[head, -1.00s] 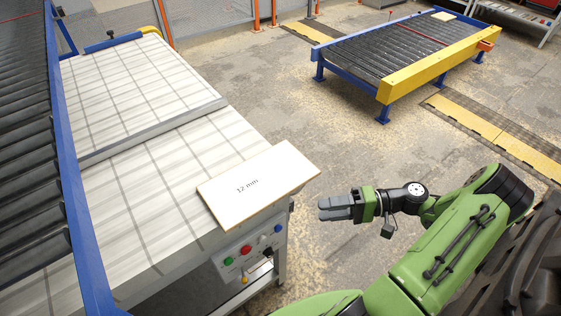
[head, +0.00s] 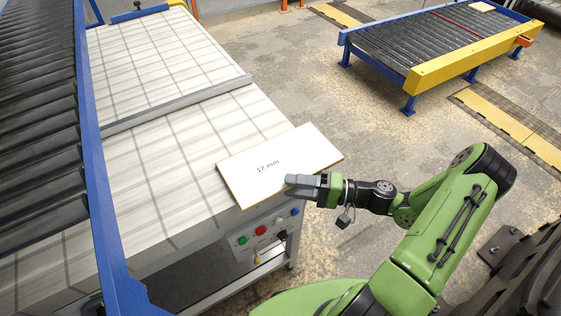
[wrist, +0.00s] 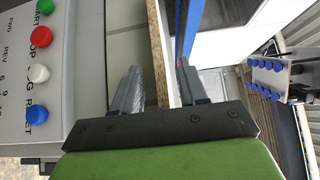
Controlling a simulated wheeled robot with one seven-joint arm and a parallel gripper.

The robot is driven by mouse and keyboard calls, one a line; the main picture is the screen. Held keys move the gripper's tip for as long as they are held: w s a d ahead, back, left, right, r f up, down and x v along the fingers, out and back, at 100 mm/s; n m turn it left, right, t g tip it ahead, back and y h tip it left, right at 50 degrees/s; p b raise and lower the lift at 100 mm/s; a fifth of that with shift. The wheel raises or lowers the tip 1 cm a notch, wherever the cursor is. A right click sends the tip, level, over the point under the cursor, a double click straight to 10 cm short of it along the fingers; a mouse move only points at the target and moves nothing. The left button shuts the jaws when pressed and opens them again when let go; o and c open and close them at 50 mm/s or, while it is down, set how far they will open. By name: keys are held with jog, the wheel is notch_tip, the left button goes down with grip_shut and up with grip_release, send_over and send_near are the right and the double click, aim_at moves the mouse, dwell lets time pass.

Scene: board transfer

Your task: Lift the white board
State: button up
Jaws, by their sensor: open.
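In the wrist view the brown edge of the board (wrist: 158,40) runs between the two fingers of my gripper (wrist: 160,78), with a gap on each side. The jaws are open.
A control panel with coloured buttons (head: 262,231) is on the table's front, just below the board. A blue-railed roller conveyor (head: 92,180) runs along the left. Floor between is clear.

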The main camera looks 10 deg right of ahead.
jog(key=shift+w+a, duration=0.1)
jog(key=shift+a, duration=0.15)
grip_shut()
jog(key=shift+r, duration=0.1)
notch_tip(320, 180, up, 16)
jog(key=p, duration=0.8)
jog(key=shift+p, duration=0.35)
